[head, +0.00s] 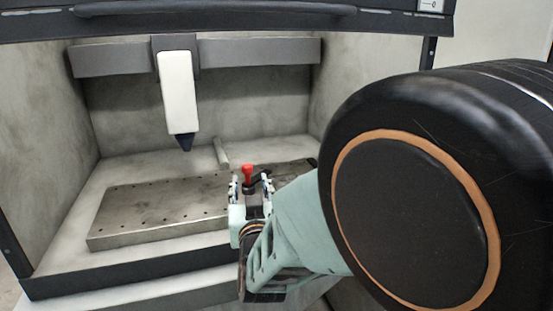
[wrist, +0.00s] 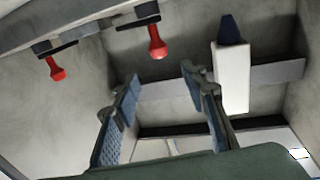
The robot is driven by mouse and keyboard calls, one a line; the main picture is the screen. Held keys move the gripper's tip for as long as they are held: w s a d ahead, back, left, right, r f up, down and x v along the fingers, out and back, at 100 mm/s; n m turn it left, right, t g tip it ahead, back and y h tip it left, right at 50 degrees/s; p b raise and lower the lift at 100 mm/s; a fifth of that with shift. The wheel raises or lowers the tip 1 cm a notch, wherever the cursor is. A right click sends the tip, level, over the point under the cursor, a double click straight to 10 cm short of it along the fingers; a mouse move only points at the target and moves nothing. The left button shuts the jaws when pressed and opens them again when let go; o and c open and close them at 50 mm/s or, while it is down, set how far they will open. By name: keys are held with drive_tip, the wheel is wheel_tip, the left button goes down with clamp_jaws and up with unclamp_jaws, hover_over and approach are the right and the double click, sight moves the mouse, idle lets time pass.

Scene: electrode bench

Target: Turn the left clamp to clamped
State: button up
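A clamp with a red handle (head: 247,173) and a black base stands toward the right end of the metal plate in the head view. My gripper (head: 250,184) is in front of it, with one finger on each side in the picture. The wrist view is upside down. It shows two red-handled clamps: one nearer the white spindle (wrist: 155,42), which looks like the left clamp, and another farther out (wrist: 55,68). The second clamp is hidden in the head view. My gripper (wrist: 163,92) is open, with nothing between its fingers; contact with the handle cannot be seen.
The drilled metal plate (head: 150,212) lies on the floor of the enclosure. A white spindle with a dark tip (head: 180,92) hangs from a grey crossbar (head: 110,57) above it. A small pale bar (head: 221,153) is behind the plate. The plate's left part is clear.

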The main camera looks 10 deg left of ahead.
sight(248, 168)
drive_tip(key=x, duration=1)
drive_tip(key=shift+w+a+f, duration=0.1)
drive_tip(key=shift+w+f, duration=0.1)
drive_tip(key=shift+w, duration=0.05)
drive_tip(key=shift+c, duration=0.3)
clamp_jaws()
